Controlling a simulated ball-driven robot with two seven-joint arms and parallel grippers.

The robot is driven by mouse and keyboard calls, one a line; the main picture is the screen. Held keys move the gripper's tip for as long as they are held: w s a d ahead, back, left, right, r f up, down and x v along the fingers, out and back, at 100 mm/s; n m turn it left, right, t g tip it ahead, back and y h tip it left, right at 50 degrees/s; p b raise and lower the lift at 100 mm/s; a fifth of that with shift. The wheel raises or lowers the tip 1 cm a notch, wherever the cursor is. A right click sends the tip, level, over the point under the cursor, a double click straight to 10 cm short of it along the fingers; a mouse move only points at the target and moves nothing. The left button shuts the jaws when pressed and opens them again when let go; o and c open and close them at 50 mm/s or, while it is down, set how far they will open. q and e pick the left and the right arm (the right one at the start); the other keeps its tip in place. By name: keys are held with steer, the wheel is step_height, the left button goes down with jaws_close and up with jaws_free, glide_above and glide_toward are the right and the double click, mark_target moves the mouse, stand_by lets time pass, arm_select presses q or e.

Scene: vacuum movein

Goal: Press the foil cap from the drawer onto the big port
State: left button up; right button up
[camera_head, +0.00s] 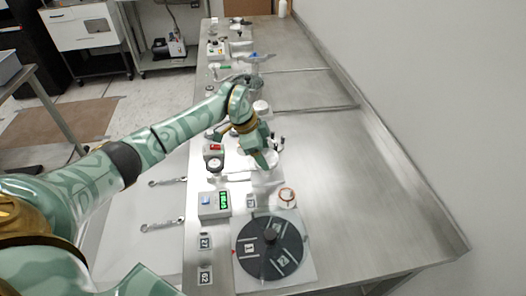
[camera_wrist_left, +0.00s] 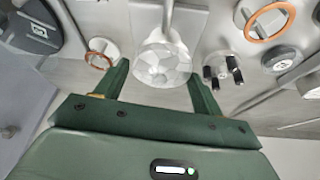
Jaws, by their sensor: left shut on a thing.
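My left gripper (camera_head: 268,157) is low over the steel bench. In the left wrist view its green fingers (camera_wrist_left: 160,82) are shut on a silvery faceted piece, which looks like the foil cap (camera_wrist_left: 160,65). In the head view the cap is mostly hidden by the gripper. A round port with a copper ring (camera_wrist_left: 268,20) is at upper right in the wrist view; a smaller copper-ringed one (camera_wrist_left: 100,58) is left of the fingers. I cannot tell for sure which is the big port. A pale surface like an open drawer (camera_head: 130,205) lies left of the bench. My right gripper is not in view.
A dark disc with numbered labels (camera_head: 270,248) lies on the near bench. A box with a green display (camera_head: 214,204) stands beside it. Two wrenches (camera_head: 163,223) lie on the pale surface. The bench's right side (camera_head: 360,180) is clear up to the wall.

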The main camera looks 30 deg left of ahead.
arm_select(q)
steer(key=shift+f, duration=0.5)
stand_by(0.5)
steer(key=o, duration=1.1)
steer(key=p+v, duration=0.2)
steer(key=v, duration=1.4)
steer(key=shift+a+r, duration=0.1)
steer(key=shift+r, duration=0.05)
